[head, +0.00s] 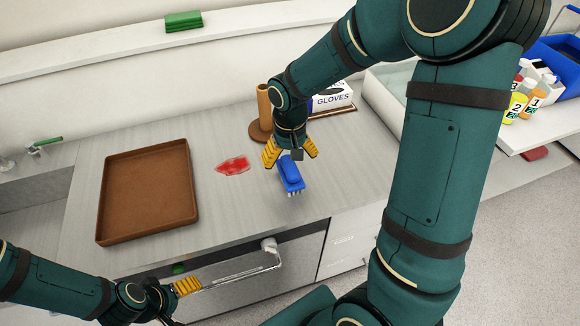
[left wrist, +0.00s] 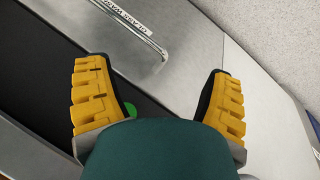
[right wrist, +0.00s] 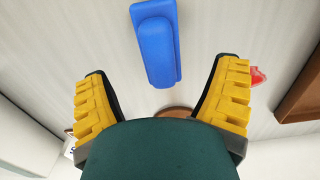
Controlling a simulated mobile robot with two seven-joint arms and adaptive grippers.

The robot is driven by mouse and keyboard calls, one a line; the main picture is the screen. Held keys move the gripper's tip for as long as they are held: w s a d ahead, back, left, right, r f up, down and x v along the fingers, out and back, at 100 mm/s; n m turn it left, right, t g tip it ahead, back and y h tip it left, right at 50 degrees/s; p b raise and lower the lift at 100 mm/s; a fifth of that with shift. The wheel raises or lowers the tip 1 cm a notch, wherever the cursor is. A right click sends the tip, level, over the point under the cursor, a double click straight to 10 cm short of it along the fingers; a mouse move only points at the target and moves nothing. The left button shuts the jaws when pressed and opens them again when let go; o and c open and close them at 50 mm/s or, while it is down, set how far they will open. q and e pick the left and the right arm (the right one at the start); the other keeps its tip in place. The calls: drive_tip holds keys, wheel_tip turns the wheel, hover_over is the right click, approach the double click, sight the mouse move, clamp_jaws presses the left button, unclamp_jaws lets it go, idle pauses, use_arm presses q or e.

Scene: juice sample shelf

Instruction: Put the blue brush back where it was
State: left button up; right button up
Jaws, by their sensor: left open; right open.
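The blue brush (head: 291,174) rests on the grey counter near its front edge, bristles toward the front. My right gripper (head: 290,157) is open just behind and above the brush in the head view. In the right wrist view the brush (right wrist: 157,42) lies beyond the two open fingers (right wrist: 160,100), not between their pads. My left gripper (head: 188,287) is low in front of the counter, beside a metal handle (head: 240,276). The left wrist view shows its fingers (left wrist: 160,100) apart with nothing between them.
A red spill (head: 232,166) lies left of the brush. A brown tray (head: 148,192) stands further left. Behind my right gripper are a brown holder (head: 264,110) and a gloves box (head: 333,98). A green cloth stack (head: 183,21) sits on the upper ledge. Bottles (head: 520,100) stand far right.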

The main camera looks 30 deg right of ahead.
sight(290, 165)
drive_tip(key=shift+r+p, duration=0.3)
drive_tip(key=shift+r, duration=1.9)
